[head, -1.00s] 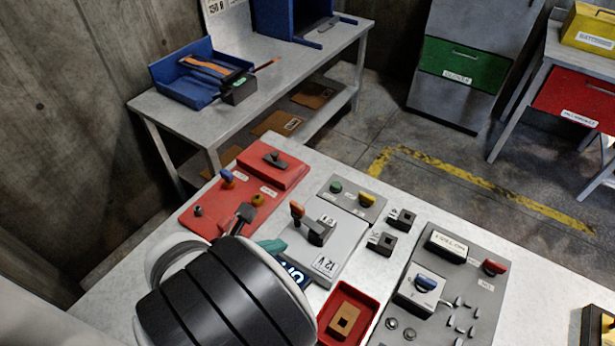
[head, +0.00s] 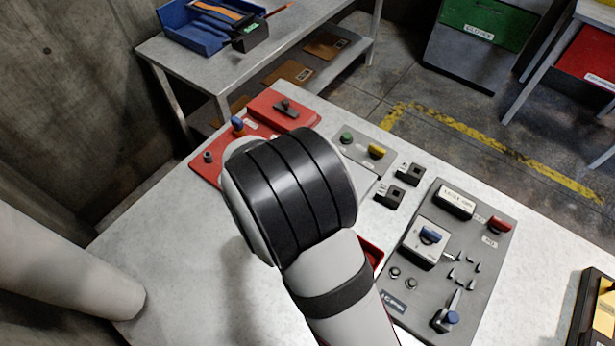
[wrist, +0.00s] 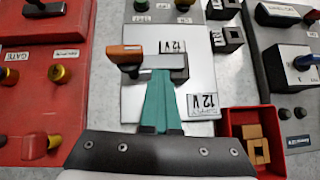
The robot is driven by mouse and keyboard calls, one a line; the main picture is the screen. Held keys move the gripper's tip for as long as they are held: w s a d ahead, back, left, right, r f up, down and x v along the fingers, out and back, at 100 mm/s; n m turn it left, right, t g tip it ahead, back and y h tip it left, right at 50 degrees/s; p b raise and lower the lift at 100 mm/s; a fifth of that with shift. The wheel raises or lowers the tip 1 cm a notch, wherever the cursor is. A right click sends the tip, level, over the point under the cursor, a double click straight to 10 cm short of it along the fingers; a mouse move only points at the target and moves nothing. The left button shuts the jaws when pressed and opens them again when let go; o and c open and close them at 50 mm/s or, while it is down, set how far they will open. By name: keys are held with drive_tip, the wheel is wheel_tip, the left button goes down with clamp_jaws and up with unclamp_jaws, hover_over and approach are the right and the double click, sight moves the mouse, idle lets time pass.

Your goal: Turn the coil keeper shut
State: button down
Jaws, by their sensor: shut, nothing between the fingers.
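The handle points left from the dark bar. My gripper (wrist: 162,76) has teal fingers, shut and empty. Their tips overlap the front side of the lever bar, just right of the orange handle; I cannot tell whether they touch. In the head view my arm hides the gripper, the lever and most of the grey box (head: 368,183).
Red panels with knobs (wrist: 40,110) lie left. A red tray (wrist: 232,122) with a brown block stands at the right front. Small black sockets (head: 390,196) and a grey switch panel (head: 425,290) lie farther right. Bare table (head: 170,240) shows at left.

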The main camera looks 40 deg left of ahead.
drive_tip(key=shift+w+d, duration=0.3)
drive_tip(key=shift+w, duration=0.05)
drive_tip(key=shift+s, duration=0.1)
